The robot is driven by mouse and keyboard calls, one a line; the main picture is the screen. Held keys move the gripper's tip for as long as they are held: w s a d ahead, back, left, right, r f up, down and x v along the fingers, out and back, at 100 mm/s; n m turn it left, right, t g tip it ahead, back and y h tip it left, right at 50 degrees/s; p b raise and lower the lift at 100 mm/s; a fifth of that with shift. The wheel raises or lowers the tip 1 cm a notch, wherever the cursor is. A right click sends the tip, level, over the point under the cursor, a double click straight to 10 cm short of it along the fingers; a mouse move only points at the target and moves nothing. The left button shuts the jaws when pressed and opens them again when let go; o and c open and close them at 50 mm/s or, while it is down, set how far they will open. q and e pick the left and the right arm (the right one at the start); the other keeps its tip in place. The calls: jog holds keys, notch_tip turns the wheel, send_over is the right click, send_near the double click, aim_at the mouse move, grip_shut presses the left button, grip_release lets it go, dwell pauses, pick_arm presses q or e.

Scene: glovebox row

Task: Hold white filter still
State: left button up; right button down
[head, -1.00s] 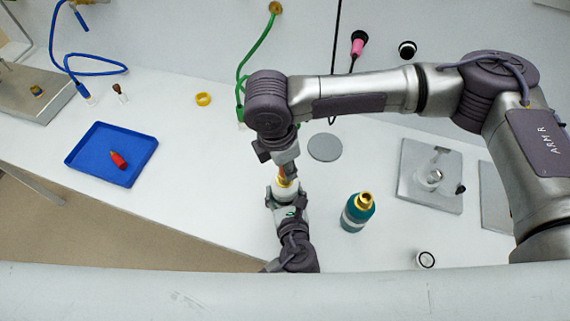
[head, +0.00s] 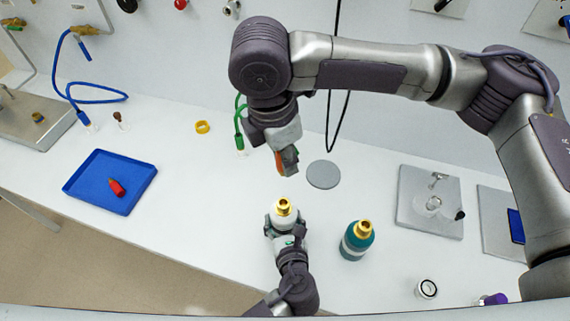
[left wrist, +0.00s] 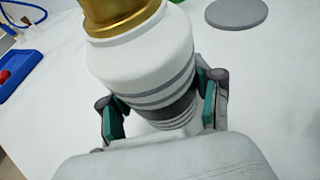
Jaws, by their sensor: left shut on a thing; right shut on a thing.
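The white filter (head: 285,219), with a gold threaded neck on top, stands upright near the front edge of the bench. In the left wrist view the white filter (left wrist: 146,55) fills the middle, with grey bands low on its body. My left gripper (left wrist: 160,118) is shut around its lower part, one teal-padded finger on each side; it shows in the head view below the filter. My right gripper (head: 286,158) is above and behind the filter, apart from it, shut on a small orange-brown piece (head: 289,156) that its fingers largely hide.
A teal bottle (head: 352,245) with a gold neck stands right of the filter. A grey disc (head: 323,174) lies behind. A blue tray (head: 82,187) holding a red piece (head: 116,188) is at left. A grey plate (head: 415,215) with a fixture is at right. A green hose (head: 239,128) hangs behind.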

jog(key=shift+r, duration=2.2)
pick_arm(q)
jog(key=o, duration=1.4)
jog(key=v, duration=1.2)
jog(key=shift+f, duration=0.1)
jog(key=shift+s, duration=0.1)
